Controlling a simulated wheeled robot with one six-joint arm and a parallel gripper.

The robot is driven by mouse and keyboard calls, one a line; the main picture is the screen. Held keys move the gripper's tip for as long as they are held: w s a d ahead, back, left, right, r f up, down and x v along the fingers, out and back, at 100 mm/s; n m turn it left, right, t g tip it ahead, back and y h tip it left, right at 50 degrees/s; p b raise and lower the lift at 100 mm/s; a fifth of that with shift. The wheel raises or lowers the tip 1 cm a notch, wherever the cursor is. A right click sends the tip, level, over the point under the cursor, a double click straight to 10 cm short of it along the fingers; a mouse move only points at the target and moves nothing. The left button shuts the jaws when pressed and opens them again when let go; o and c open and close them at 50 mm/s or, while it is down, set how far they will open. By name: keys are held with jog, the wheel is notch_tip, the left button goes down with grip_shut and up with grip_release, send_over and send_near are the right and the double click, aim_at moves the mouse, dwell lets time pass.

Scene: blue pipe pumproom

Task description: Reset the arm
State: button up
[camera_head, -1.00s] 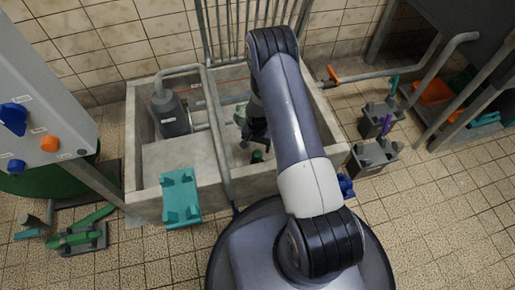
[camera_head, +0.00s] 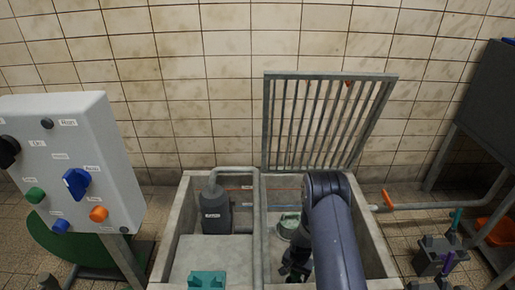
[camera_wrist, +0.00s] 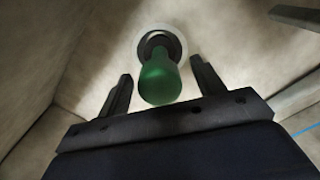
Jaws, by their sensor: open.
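My gripper (camera_head: 296,268) is down inside the right part of the concrete basin, left of my arm. In the wrist view my gripper (camera_wrist: 160,95) has its two dark fingers spread apart. A green knob or handle (camera_wrist: 160,78) on a round pale base shows between and beyond the fingers. The fingers stand to either side of it in the picture, with gaps visible. Whether it lies between the fingers in depth I cannot tell. My arm hides part of the basin.
The concrete basin (camera_head: 181,240) surrounds my gripper with low walls. A raised metal grate (camera_head: 318,120) stands behind it. A grey pump (camera_head: 215,212) and pipe are in the left part. A pale green fitting (camera_head: 289,226) sits behind my gripper. A control panel (camera_head: 70,165) stands left.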

notch_tip(320, 180, down, 3)
jog(key=shift+r+b, duration=0.15)
jog(key=shift+b, duration=0.2)
notch_tip(320, 180, up, 5)
jog(key=p, duration=0.5)
jog(key=shift+r, duration=0.1)
